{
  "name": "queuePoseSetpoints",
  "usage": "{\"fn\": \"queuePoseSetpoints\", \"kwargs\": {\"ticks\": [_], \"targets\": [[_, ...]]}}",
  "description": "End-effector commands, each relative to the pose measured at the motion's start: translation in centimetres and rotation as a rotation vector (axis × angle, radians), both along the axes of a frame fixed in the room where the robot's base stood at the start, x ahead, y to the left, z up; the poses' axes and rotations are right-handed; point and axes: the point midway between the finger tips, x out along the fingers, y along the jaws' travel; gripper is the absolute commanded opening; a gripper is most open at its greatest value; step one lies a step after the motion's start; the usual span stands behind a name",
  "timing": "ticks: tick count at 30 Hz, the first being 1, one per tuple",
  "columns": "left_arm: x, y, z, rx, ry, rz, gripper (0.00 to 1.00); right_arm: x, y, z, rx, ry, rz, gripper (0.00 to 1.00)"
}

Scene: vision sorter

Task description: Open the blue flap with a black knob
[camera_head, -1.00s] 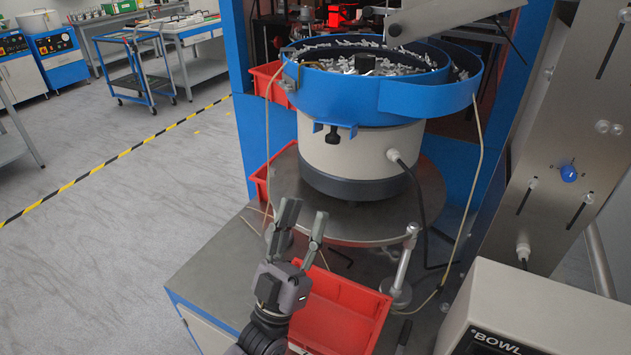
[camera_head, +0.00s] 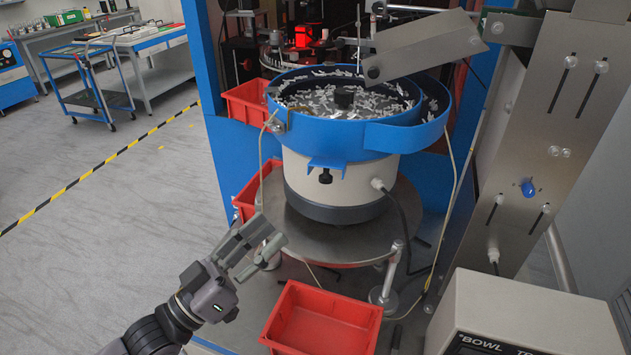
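The small blue flap (camera_head: 327,163) sticks out from the front of the blue bowl rim. Its black knob (camera_head: 325,177) hangs just below it, in front of the cream feeder base. The flap looks level, but I cannot tell how it is hinged. My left gripper (camera_head: 268,234) is in front of the round metal plate, below and to the left of the knob and clear of it. Its fingers are apart, point up and to the right, and hold nothing that I can see. My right gripper is not in view.
The blue bowl (camera_head: 390,143) is full of small metal parts. An empty-looking red bin (camera_head: 318,322) stands in front of the round plate (camera_head: 340,245). A metal post (camera_head: 385,293) stands right of it. A cream control box (camera_head: 530,315) fills the lower right.

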Motion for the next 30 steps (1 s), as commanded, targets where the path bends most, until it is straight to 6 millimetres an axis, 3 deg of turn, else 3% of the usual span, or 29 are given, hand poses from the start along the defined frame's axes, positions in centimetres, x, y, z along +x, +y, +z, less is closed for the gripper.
{"fn": "queuePoseSetpoints", "kwargs": {"ticks": [3,15,30], "targets": [[1.8,-1.9,1.6,-0.003,-0.006,0.0,0.39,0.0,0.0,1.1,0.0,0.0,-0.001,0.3],[6.4,-7.2,4.1,0.0,-0.003,0.0,0.39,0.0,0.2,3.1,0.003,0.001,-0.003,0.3],[7.4,-8.2,4.4,0.001,-0.002,0.0,0.39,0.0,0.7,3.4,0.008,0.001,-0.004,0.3]]}}
